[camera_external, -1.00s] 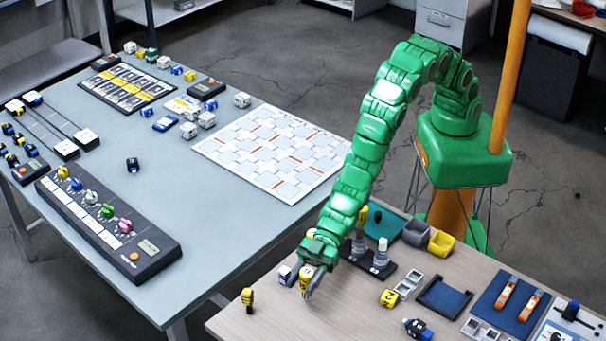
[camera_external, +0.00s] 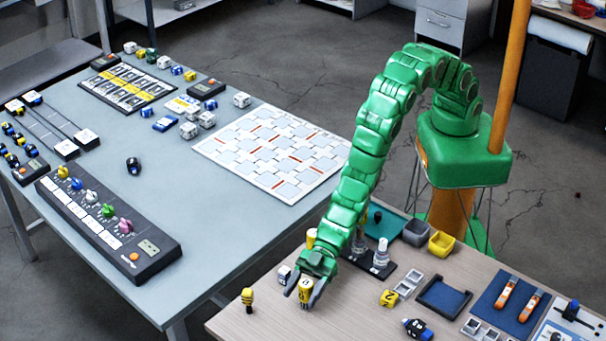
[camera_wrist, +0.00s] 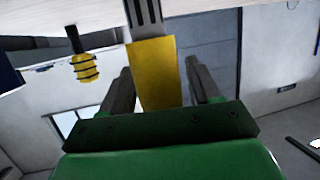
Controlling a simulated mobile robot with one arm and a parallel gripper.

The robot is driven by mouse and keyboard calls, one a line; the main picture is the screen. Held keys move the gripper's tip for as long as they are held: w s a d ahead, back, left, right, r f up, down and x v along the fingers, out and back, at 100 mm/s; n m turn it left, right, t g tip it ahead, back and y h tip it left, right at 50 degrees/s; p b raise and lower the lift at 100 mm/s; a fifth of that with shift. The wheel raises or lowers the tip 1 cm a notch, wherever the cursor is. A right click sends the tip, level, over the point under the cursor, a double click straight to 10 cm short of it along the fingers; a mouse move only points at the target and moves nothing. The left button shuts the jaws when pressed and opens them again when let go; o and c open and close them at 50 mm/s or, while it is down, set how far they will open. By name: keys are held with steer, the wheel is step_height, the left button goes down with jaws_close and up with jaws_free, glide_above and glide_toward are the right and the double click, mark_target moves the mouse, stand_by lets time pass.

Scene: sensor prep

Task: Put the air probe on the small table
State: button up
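My gripper (camera_external: 304,294) is low over the front left of the wooden table, its grey fingers apart. A yellow, marked piece (camera_external: 306,288), possibly the air probe, stands between them. In the wrist view this yellow piece (camera_wrist: 153,72) has a grey slotted end at the wooden surface, and gaps show between it and both fingers (camera_wrist: 160,90). A second yellow piece with black bands (camera_external: 247,297) stands apart to the left; it also shows in the wrist view (camera_wrist: 84,66). I cannot tell which is the air probe. The wooden table (camera_external: 350,318) looks like the small one.
A small white-grey block (camera_external: 284,272) is close left of my gripper. A dark stand with pale posts (camera_external: 378,268) is just right of it. The larger grey table (camera_external: 222,228) is at left.

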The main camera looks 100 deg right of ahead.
mark_target(309, 279)
steer(key=shift+o, duration=0.4)
steer(key=shift+r, duration=0.15)
steer(key=shift+s+d+r, duration=0.15)
steer(key=shift+s+d, duration=0.15)
steer(key=shift+d, duration=0.2)
steer(key=shift+v, duration=0.95)
steer(key=shift+r, duration=3.45)
